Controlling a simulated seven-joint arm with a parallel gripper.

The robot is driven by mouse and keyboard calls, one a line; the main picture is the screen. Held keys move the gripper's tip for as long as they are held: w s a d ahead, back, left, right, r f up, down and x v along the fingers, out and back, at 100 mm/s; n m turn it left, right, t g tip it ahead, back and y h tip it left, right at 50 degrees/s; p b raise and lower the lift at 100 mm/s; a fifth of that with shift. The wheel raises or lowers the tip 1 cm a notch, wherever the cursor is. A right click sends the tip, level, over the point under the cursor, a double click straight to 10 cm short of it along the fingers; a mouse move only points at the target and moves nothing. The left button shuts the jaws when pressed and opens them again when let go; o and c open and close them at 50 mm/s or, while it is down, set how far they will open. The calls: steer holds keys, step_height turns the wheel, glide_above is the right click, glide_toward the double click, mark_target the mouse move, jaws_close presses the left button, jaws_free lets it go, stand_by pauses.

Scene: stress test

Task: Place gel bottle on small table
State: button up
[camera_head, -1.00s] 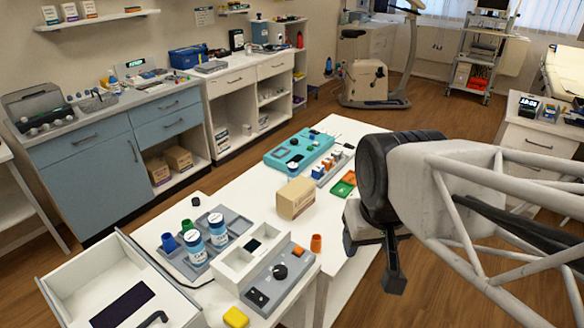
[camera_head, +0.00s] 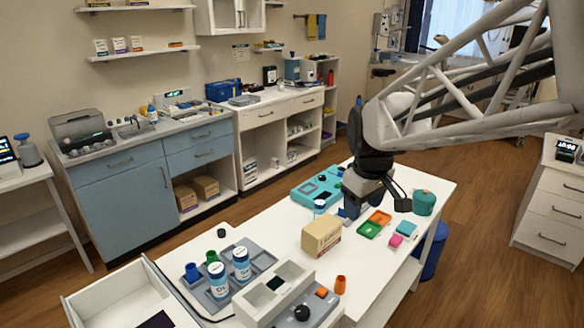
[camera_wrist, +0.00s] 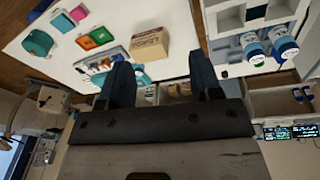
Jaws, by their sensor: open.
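Two blue-and-white bottles, the left one (camera_head: 219,280) and the right one (camera_head: 241,264), stand upright in a grey tray on the long white table (camera_head: 436,171). Their labels are too small to read surely, so I cannot tell which is the gel bottle. Both show in the wrist view at upper right, the left bottle (camera_wrist: 284,43) and right bottle (camera_wrist: 252,48). A smaller blue-and-white bottle (camera_head: 319,207) stands behind the cardboard box. My gripper (camera_head: 353,207) is over the table's far part, right of the box; its fingers are apart and empty (camera_wrist: 163,80). I cannot tell which surface is the small table.
The cardboard box (camera_head: 322,236) stands between my gripper and the tray (camera_head: 262,258). Green and orange trays (camera_head: 369,230), a teal pot (camera_head: 424,202) and a teal case (camera_head: 316,187) lie near my gripper. An open drawer (camera_head: 128,284) is at front left.

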steer(key=w+f+n, duration=0.3)
steer(key=w, duration=0.8)
steer(key=n+g, duration=0.2)
steer(key=n, duration=0.7)
glide_above(320, 209)
steer(key=w, duration=0.1)
steer(key=f, duration=1.7)
steer(key=shift+w+d+f, duration=0.1)
steer(key=shift+d+f, duration=0.2)
steer(key=shift+f, duration=0.1)
steer(key=shift+w+f+n, duration=0.3)
steer(key=shift+w+f, duration=0.05)
steer(key=shift+f, duration=1.3)
steer(key=shift+w+a+f, duration=0.1)
steer(key=shift+f, duration=2.5)
